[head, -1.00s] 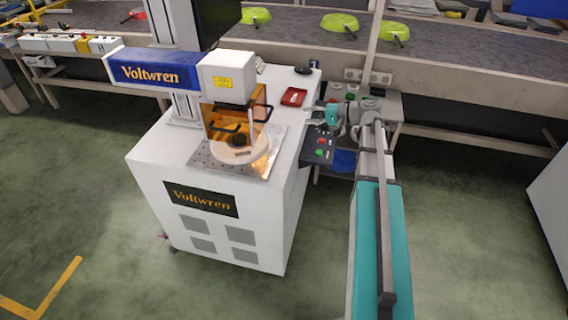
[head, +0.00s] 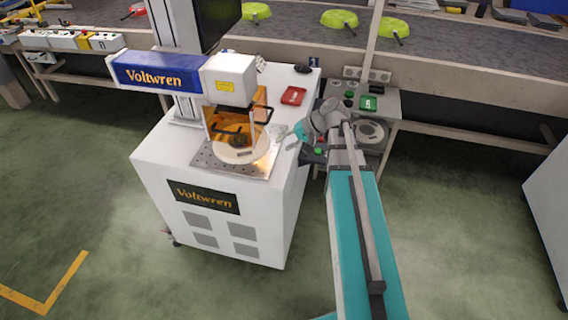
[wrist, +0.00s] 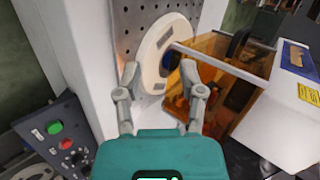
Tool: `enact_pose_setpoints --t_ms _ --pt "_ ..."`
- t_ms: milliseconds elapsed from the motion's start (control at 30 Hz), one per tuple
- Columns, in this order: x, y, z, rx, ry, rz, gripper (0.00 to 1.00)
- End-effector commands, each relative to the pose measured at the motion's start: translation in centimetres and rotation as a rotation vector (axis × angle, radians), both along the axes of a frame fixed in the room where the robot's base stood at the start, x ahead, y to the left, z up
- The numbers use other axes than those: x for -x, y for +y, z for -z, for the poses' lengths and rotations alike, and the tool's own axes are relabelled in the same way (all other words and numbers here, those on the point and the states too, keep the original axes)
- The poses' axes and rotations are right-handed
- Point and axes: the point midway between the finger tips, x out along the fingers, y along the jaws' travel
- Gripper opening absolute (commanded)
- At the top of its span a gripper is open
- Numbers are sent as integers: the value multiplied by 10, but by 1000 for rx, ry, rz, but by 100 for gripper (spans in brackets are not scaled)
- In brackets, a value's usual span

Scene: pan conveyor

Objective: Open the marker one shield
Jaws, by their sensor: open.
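The shield stands down around the space under the head, behind a pale round disc (head: 247,153). In the wrist view the shield (wrist: 213,88) is right of centre, its bar reaching left over the disc (wrist: 160,50). My gripper (head: 281,136) is at the right edge of the cabinet top, apart from the shield. In the wrist view my gripper (wrist: 165,85) has its fingers spread, with nothing held.
A control box (wrist: 65,140) with green and red buttons is at lower left in the wrist view. A red tray (head: 293,96) lies on the cabinet top. A conveyor (head: 300,38) with green pans runs behind. A side stand (head: 385,97) is to the right.

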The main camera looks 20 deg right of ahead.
Motion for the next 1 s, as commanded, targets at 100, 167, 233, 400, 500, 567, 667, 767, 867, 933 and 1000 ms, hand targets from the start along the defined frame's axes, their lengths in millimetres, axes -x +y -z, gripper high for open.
enact_pose_setpoints --t_ms 100,167,233,400,500,567,667,767,867,933,1000 --pt "12 10 0 66 21 -29 51" --pt "17 14 1 100 31 -43 51" --pt "23 18 2 140 42 -57 51" --pt "37 27 4 236 67 -95 51" --pt "45 30 4 293 80 -116 51" --pt "50 33 4 327 88 -130 51" --pt "59 35 4 385 100 -149 51" --pt "67 38 3 443 110 -171 51" --pt "75 40 1 500 120 -191 51" --pt "81 41 0 542 126 -205 51" --pt "86 41 -2 581 131 -219 51"
